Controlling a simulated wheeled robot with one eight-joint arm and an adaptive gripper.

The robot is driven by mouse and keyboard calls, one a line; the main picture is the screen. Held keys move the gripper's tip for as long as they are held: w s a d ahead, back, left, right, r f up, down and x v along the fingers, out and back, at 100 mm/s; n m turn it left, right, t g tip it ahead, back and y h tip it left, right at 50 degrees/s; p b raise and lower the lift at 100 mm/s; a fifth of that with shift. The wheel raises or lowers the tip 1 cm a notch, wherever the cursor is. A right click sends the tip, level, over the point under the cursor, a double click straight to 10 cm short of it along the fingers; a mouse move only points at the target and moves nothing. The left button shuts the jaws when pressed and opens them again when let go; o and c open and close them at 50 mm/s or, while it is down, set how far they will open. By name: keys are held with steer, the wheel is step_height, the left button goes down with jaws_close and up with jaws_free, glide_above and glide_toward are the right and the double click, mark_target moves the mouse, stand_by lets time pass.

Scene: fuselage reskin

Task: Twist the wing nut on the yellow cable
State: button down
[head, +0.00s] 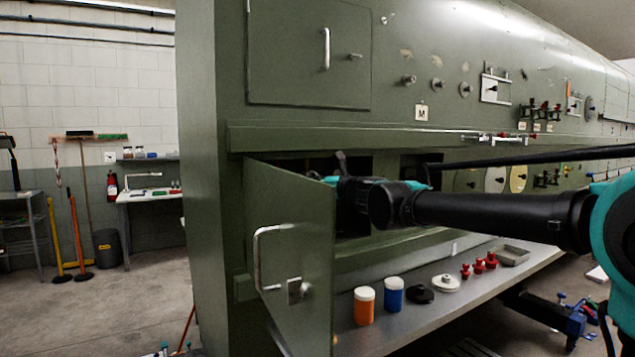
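My arm reaches in from the right. My gripper (347,192) is at the dark opening (368,165) in the green fuselage side, partly behind the open green door (292,225). The fingertips are hidden or too dark to make out, so I cannot tell whether they are open or shut, or whether they touch anything. I cannot make out the wing nut or the yellow cable in this view.
The door stands swung out, close left of my gripper. Below, a grey shelf (430,315) holds an orange jar (364,306), a blue jar (393,294), a black disc (420,294), a white round part (446,283), red pieces (479,266) and a grey tray (512,256).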

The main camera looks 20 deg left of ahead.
steer(key=c, duration=1.6)
jaws_free()
steer(key=shift+o, duration=0.2)
steer(key=shift+s+d, duration=0.1)
steer(key=v, duration=1.1)
steer(key=shift+s+d, duration=0.3)
steer(key=s+d+f+n+g+h, duration=0.25)
steer(key=d+f+n, duration=0.65)
steer(key=f, duration=0.5)
steer(key=s+d+f+n+g+h, duration=0.1)
steer(key=s+d+f+n+h, duration=0.2)
steer(key=d+f+n, duration=0.9)
steer(key=s+d+f+n+g+h, duration=0.2)
steer(key=s+d+f+h, duration=0.2)
steer(key=s+d+f, duration=0.3)
steer(key=s+d+f+n+g+h, duration=0.2)
steer(key=s+d+f, duration=0.5)
steer(key=d+f, duration=0.6)
step_height(320, 180, down, 3)
steer(key=shift+s+d+r+n+h, duration=0.1)
steer(key=shift+s+d+n+h, duration=0.1)
steer(key=shift+n+h, duration=0.7)
